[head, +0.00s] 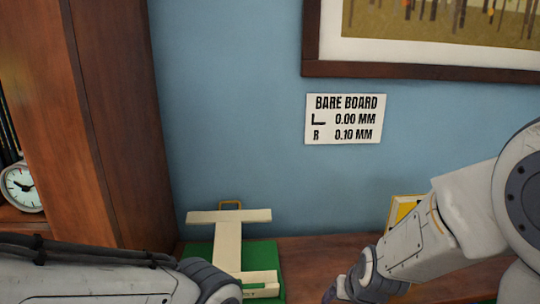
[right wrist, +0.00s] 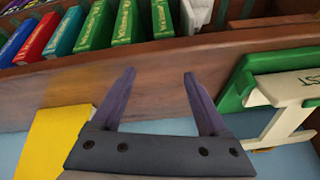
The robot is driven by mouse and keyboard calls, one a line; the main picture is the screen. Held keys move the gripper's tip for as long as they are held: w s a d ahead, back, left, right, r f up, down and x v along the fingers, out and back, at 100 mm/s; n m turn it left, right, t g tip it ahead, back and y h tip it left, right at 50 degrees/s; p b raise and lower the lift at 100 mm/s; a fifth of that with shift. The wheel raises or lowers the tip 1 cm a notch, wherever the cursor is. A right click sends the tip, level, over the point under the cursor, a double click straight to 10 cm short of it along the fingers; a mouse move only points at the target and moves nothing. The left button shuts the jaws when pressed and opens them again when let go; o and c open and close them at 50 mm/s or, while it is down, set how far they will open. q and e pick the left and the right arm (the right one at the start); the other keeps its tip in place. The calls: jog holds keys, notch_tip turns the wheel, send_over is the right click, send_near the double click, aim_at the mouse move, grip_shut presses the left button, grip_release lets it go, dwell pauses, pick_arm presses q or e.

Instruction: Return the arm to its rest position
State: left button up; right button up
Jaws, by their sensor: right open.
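My right arm (head: 420,250) comes in from the right in the head view and reaches down toward the wooden shelf top; its fingertips are not clear there. In the right wrist view my right gripper (right wrist: 158,75) is open, with two apart fingers and nothing between them. They stand in front of the wooden board edge. My left arm (head: 90,280) crosses the bottom left of the head view; its gripper is out of view.
A green board (head: 265,258) with pale wooden bars (head: 228,235) stands by the blue wall; it also shows in the right wrist view (right wrist: 235,80). A yellow item (head: 403,208) is partly behind my right arm. Books (right wrist: 125,22), a clock (head: 22,187) and a sign (head: 344,119) show too.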

jog(key=s+d+f+n+g, duration=0.1)
jog(key=s+d+n+g, duration=0.15)
jog(key=s, duration=0.55)
jog(key=s+a+f+n+g+b, duration=0.1)
jog(key=s+a+n+g+b, duration=0.2)
jog(key=s+a, duration=1)
jog(key=a+n+b, duration=0.1)
jog(key=n+b, duration=0.2)
jog(key=b, duration=0.1)
jog(key=shift+f+n, duration=0.25)
jog(key=shift+n, duration=0.1)
